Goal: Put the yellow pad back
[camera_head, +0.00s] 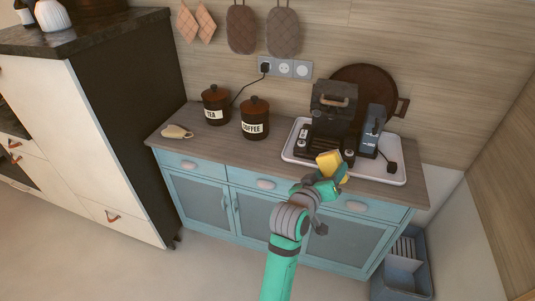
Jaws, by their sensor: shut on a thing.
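The yellow pad (329,163) is a small block in my gripper (334,177), above the front edge of the white tray on the wooden countertop. My gripper is shut on the pad; the fingers are partly hidden behind my wrist. The pad shows in front of the dark coffee machine (333,104). I cannot tell whether the pad touches the tray.
The white tray (396,177) holds the coffee machine and a blue-grey appliance (370,131). Tea (215,105) and coffee (255,118) canisters stand left of it, near a beige item (176,132). The countertop (214,151) is bare along its front left.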

